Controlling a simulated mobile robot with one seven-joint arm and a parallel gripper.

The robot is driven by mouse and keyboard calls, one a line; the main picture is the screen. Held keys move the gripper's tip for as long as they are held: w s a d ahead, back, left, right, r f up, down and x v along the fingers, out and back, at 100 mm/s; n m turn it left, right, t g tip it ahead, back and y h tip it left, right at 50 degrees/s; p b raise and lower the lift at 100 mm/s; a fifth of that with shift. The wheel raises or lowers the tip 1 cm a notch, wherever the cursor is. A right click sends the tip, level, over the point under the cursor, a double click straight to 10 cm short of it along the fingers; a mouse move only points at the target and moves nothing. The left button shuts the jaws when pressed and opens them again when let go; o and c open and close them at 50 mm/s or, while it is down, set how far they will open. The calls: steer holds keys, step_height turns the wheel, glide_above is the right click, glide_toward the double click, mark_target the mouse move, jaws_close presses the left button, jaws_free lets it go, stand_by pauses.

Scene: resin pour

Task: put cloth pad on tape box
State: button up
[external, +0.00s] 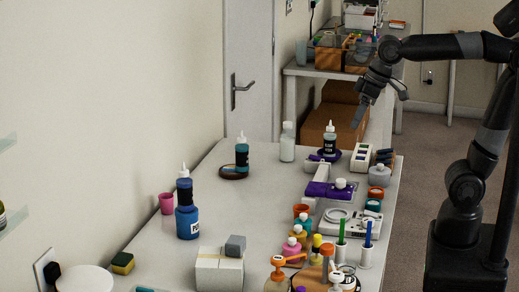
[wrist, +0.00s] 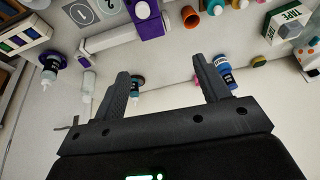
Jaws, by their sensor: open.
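A pale box (external: 219,270) stands at the near end of the table in the external view; a box lettered TAPE (wrist: 287,22) shows at the upper right of the wrist view, and the two look like the same box. A small grey block (external: 235,246) shows at its top edge; I cannot tell whether it is the cloth pad or whether it rests on the box. No other cloth pad can be made out. My gripper (external: 380,110) is raised over the table's far end, far from the box. Its two fingers (wrist: 163,82) are apart with nothing between them.
A blue bottle (external: 187,221), a teal bottle (external: 242,155) and a white bottle (external: 287,142) stand along the table's left and far side. Paint pots, pen holders and a purple-based device (external: 325,190) crowd the right side. The table's middle is clear. A yellow-green sponge (external: 122,263) lies at left.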

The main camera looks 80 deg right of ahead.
steer(key=s+d+f+t, duration=0.1)
steer(key=s+d+f, duration=0.3)
steer(key=s+f, duration=0.3)
steer(key=shift+s+d+f+h, duration=0.15)
steer(key=shift+s+d+h, duration=0.15)
steer(key=shift+s, duration=0.9)
